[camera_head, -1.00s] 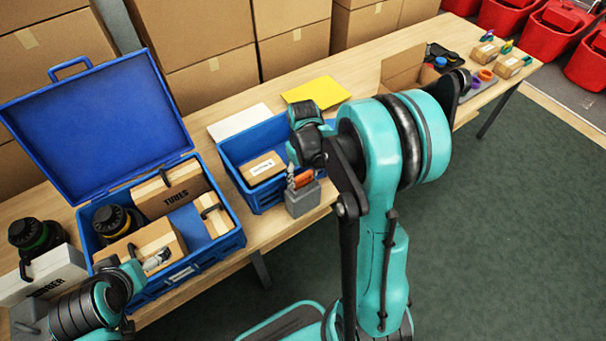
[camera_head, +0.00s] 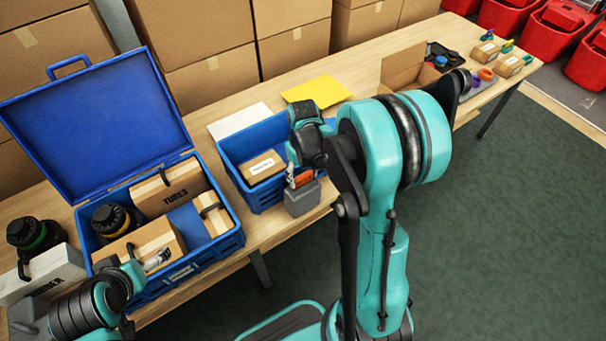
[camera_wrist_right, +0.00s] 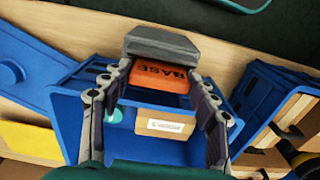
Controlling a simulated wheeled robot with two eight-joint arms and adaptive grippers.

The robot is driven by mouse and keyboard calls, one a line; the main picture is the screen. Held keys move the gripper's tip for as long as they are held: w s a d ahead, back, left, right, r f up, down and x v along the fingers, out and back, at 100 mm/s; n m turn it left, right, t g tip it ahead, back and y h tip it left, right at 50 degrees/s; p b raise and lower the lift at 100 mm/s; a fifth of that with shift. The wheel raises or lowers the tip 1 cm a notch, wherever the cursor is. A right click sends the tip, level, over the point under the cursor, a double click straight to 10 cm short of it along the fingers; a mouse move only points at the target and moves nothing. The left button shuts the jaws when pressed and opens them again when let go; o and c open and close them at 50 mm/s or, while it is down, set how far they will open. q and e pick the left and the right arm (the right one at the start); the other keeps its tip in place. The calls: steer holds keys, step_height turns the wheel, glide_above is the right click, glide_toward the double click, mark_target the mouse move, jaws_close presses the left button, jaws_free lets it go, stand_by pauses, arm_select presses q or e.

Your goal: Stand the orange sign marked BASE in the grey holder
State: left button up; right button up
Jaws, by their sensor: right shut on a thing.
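The orange sign marked BASE (camera_wrist_right: 160,78) is between the fingers of my right gripper (camera_wrist_right: 154,70), which is shut on it. In the head view the sign (camera_head: 303,178) shows as a small orange patch right above the grey holder (camera_head: 302,198). In the wrist view the sign's far edge meets the holder (camera_wrist_right: 160,43); whether it is seated in the slot I cannot tell. The holder stands at the table's front edge, beside the small blue bin. My left gripper (camera_head: 157,261) is over a carton in the large blue crate; its fingers are too small to judge.
The small blue bin (camera_head: 232,160) holds a labelled carton (camera_head: 263,167). The open large blue crate (camera_head: 215,250) stands to its left with cartons and a black-capped container. A yellow sheet (camera_head: 316,92) and a white sheet (camera_head: 239,121) lie behind the bin.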

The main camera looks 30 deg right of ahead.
steer(key=o, duration=1.6)
steer(key=shift+r, duration=0.1)
steer(key=shift+r+p, duration=2.65)
steer(key=shift+r, duration=0.8)
steer(key=s+a+r+m+t+b, duration=0.1)
steer(key=s+a+r+t+b, duration=0.3)
steer(key=s+a+r+t, duration=0.3)
steer(key=s+a+r, duration=0.1)
steer(key=s+a, duration=0.2)
steer(key=s, duration=0.1)
steer(key=shift+a, duration=0.3)
